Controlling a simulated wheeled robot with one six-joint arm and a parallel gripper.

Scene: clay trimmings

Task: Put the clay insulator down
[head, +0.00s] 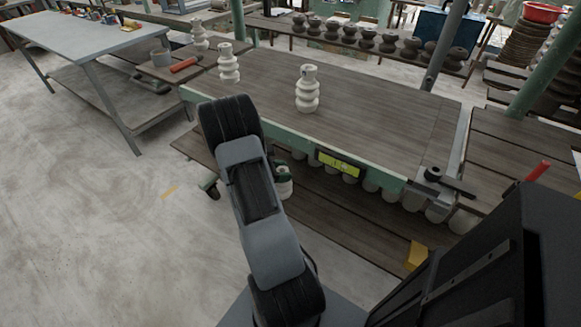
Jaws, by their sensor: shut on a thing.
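My gripper (281,170) shows only in part behind my arm, by the front edge of the wooden table (385,110). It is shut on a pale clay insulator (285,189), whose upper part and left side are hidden. The held insulator is in front of the green table edge, seen against the lower shelf. A second whitish ribbed insulator (307,92) stands upright on the table top. Another (228,64) stands near the table's far left corner, and a third (199,36) stands farther back.
A yellow-green label (339,164) sits on the table's front rail. A red-handled tool (185,64) and a grey pot (161,57) lie on a side board at left. Dark insulators line a bench (455,66) behind. The table's middle and right are clear.

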